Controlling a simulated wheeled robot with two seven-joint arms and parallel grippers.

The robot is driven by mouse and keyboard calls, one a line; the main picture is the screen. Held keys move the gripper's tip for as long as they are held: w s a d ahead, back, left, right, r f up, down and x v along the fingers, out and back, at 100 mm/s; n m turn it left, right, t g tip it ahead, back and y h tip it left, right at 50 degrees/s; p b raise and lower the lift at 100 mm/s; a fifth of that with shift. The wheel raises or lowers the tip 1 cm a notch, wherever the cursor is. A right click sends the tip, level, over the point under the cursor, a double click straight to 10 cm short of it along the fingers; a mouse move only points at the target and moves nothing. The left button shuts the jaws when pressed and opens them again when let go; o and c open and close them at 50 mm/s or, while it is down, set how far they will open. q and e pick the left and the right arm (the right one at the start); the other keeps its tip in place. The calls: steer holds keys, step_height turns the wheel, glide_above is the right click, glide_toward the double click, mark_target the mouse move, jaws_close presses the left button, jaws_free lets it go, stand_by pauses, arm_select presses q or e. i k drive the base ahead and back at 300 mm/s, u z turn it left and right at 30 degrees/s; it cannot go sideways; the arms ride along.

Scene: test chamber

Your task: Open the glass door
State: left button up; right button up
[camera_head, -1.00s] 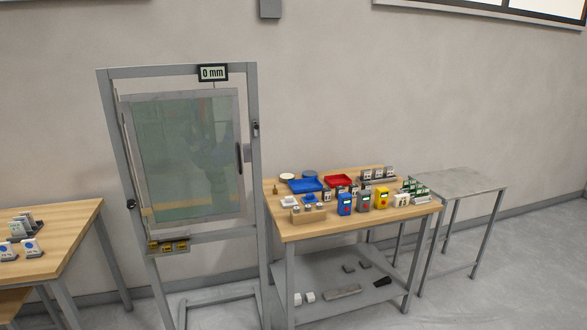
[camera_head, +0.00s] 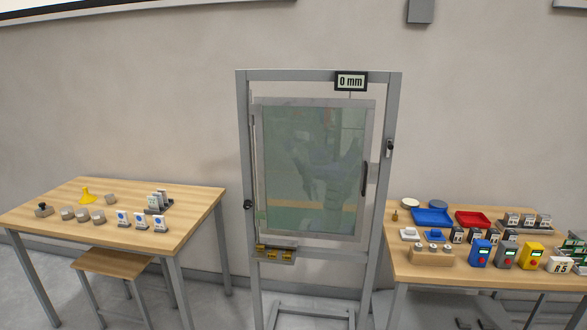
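The glass door (camera_head: 305,175) is a greenish pane in a grey frame, held in a grey metal stand (camera_head: 243,150) ahead of me near the middle of the view. It looks shut. A dark vertical handle (camera_head: 364,179) is on its right side. A display (camera_head: 351,82) on the stand's top bar reads 0 mm. A dark fitting (camera_head: 389,149) is on the right post and another on the left post. Neither of my grippers is in view.
A wooden table (camera_head: 190,222) with small blocks and a yellow item (camera_head: 87,195) stands at left, a stool (camera_head: 113,263) by it. A wooden table (camera_head: 440,272) at right holds a blue tray (camera_head: 432,217), a red tray (camera_head: 472,218) and several devices. Floor shows between left table and stand.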

mark_target(256, 108)
steer(key=u, duration=0.25)
steer(key=i, duration=0.9)
steer(key=z, duration=0.15)
